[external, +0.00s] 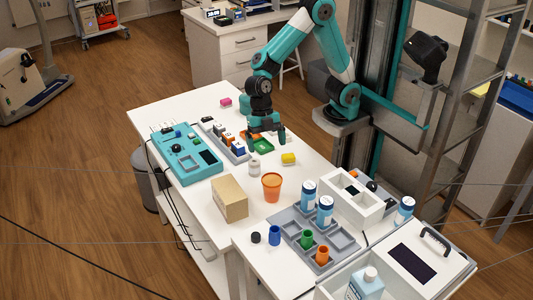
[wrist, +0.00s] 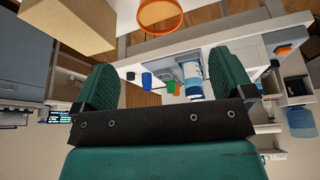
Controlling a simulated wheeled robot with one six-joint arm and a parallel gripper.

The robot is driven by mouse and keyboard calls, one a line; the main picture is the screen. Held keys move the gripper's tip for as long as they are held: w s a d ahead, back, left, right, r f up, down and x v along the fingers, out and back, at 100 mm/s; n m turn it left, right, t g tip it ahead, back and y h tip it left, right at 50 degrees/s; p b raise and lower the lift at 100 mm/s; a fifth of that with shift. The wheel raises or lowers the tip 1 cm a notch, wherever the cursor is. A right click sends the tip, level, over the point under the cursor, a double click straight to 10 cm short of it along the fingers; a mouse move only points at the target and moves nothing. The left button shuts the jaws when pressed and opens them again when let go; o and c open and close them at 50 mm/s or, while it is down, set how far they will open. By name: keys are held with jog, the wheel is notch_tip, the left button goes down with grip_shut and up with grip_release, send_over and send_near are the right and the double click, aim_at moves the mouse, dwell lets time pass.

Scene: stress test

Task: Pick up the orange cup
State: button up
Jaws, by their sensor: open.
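A larger orange cup (external: 271,187) stands upright on the white table, just right of a cardboard box. It also shows in the wrist view (wrist: 160,16), cut off by the top edge. A smaller orange cup (external: 322,255) stands in the grey tray at the front. My gripper (external: 267,137) is open and empty over the far part of the table, behind the larger cup and apart from it. In the wrist view its two fingers (wrist: 165,82) are spread wide with nothing between them.
The cardboard box (external: 229,198) stands close to the larger cup's left. Blue-white bottles (external: 308,194) stand right of the cup.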

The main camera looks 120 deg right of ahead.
jog(key=p, duration=0.1)
send_near(275, 199)
jog(key=x, duration=0.5)
jog(key=shift+d+f, duration=0.1)
jog(key=shift+f, duration=0.05)
jog(key=c, duration=1)
